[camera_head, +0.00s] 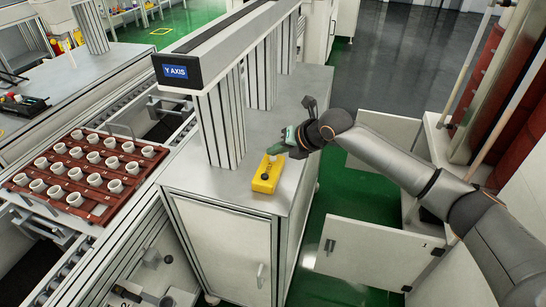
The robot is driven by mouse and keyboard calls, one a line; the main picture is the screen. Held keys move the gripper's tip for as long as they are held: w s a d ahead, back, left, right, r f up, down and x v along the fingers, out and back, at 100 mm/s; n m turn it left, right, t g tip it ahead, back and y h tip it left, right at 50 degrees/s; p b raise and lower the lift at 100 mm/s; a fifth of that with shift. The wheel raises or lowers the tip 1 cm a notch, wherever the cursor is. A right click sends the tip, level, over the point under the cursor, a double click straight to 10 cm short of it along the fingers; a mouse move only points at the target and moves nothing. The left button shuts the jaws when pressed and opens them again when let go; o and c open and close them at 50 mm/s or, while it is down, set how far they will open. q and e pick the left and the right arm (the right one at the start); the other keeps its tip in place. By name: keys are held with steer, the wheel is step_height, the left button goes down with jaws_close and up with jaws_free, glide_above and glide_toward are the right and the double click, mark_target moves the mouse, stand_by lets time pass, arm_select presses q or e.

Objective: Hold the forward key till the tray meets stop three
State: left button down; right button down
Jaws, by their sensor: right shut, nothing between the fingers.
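A brown-red tray (100,211) with rows of white pots sits on the roller conveyor at the left. A small yellow key box (265,185) lies on the grey cabinet top, with dark round keys on its upper face. My right gripper (273,152) is shut and empty, pointing down at the far end of the key box. I cannot tell whether its fingertips touch a key, and they partly hide that end. No label on the keys can be read. I cannot pick out stop three. My left gripper is not in view.
A beam marked "Y AXIS" (175,73) stands on metal posts beside the key box. Open white cabinet doors (375,252) stand below my right arm. The cabinet top in front of the key box is clear. Another bench (75,75) stands at the back left.

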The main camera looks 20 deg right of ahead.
steer(key=shift+f, duration=0.5)
stand_by(1.7)
stand_by(3.6)
steer(key=shift+r+p, duration=0.8)
steer(key=shift+r, duration=0.1)
steer(key=shift+r, duration=0.1)
step_height(320, 180, up, 5)
steer(key=p, duration=0.4)
steer(key=shift+p, duration=0.3)
steer(key=shift+d, duration=0.1)
